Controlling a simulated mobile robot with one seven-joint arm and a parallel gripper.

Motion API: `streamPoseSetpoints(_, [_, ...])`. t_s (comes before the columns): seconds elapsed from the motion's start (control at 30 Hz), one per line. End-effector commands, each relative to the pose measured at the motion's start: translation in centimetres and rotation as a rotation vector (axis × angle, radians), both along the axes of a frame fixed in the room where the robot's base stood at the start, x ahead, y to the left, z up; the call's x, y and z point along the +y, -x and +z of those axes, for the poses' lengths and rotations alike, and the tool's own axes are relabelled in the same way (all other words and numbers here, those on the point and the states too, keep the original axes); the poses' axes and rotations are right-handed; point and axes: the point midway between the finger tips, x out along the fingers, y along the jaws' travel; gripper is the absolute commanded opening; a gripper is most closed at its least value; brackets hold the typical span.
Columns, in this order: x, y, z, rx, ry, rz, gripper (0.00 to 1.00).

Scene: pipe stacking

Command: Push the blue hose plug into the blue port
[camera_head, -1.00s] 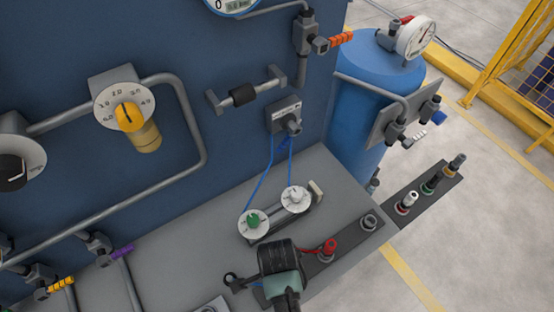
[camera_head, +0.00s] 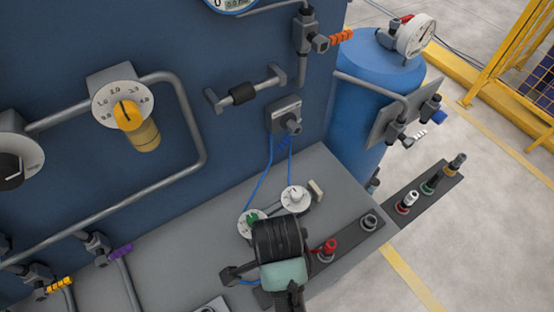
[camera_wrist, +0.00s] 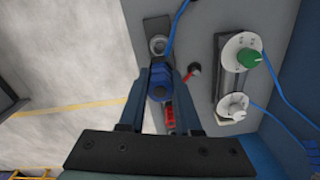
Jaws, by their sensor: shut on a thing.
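In the wrist view my gripper (camera_wrist: 160,88) is shut on the blue hose plug (camera_wrist: 158,91), which sits between its two fingers. A blue hose (camera_wrist: 178,25) runs from the plug toward the top edge. I see no blue port; it may be hidden under the plug or the fingers, and I cannot tell whether the plug touches one. In the head view my gripper's dark and teal body (camera_head: 281,250) hangs over the bench's front part and hides the plug. A short stretch of blue hose shows left of it.
A red-capped plug (camera_head: 329,246) and a grey socket (camera_head: 370,222) stand right of my gripper on the bench (camera_head: 185,258). A green-knobbed dial and a white-knobbed dial (camera_head: 295,199) are close behind it. Another grey socket (camera_wrist: 157,45) lies beyond the fingers.

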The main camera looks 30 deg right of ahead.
Motion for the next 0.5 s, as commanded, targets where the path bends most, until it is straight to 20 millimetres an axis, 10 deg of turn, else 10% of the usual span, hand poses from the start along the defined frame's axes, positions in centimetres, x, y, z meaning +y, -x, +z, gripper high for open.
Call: streamPoseSetpoints(0.5, [0.0, 0.0, 2.5, -0.001, 0.0, 0.0, 0.0])
